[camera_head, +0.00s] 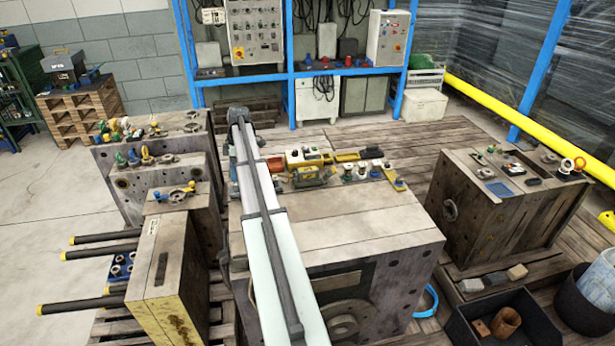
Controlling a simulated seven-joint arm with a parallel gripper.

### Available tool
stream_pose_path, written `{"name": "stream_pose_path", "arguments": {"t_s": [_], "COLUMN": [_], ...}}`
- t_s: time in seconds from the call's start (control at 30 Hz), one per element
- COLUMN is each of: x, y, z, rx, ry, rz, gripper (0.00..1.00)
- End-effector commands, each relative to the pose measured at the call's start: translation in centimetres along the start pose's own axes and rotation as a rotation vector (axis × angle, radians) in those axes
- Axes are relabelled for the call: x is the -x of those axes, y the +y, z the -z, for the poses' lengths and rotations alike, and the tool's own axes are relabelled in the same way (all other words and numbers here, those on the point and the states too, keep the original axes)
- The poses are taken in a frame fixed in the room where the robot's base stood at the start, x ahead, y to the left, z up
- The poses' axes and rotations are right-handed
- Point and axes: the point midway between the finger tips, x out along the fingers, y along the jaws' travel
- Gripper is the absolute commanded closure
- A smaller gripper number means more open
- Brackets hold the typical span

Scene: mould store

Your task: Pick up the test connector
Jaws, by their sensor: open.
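I cannot make out with certainty which small part is the test connector. Several small fittings stand along the back of the central mould block (345,225). Among them are a yellow and orange tool-like item (301,158), a yellow bracketed part (312,176), white-topped round fittings (362,170) and a yellow flat piece (396,180). My long pale arm link crosses the left part of this block and hides some of its top. My gripper does not show in this view.
Left mould blocks carry coloured fittings (126,128), and dark rods (85,304) stick out leftward. The right mould block (500,215) carries small parts. A black bin (500,320) stands at lower right. The central block's front top is clear right of my arm.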

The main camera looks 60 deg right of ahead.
Motion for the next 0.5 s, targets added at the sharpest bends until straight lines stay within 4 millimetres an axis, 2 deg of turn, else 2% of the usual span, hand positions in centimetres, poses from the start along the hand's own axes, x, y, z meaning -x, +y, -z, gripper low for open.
{"name": "stream_pose_path", "arguments": {"t_s": [0.03, 0.27, 0.5], "x": [1.2, 6.1, 11.0], "y": [0.3, 0.4, -0.9], "z": [-2.5, -12.3, -22.1], "rx": [-0.011, -0.028, -0.039], "ry": [0.014, 0.080, 0.142], "rz": [-0.006, -0.031, -0.070], "gripper": [0.30, 0.30, 0.30]}}
